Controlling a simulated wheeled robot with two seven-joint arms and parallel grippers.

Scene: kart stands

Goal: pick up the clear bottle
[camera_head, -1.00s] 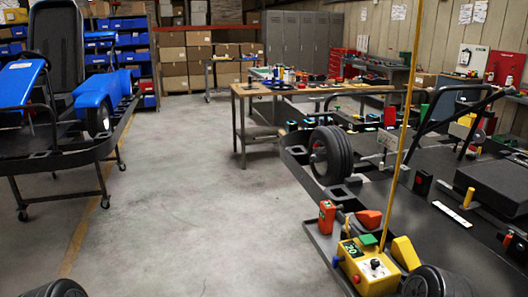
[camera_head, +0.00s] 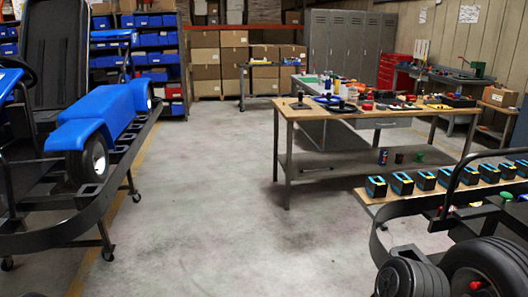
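I cannot make out a clear bottle for sure. Several small bottles and other items stand close together on the wooden-topped workbench (camera_head: 310,106) in the middle distance, too small to tell apart. Neither of my grippers is in view.
A blue kart (camera_head: 105,112) on a wheeled stand is at the left. A black kart frame with stacked tires (camera_head: 412,278) and a row of black-and-blue boxes (camera_head: 402,183) fill the lower right. Grey concrete floor (camera_head: 215,215) lies clear between them, up to cardboard boxes (camera_head: 206,60) and lockers (camera_head: 345,45).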

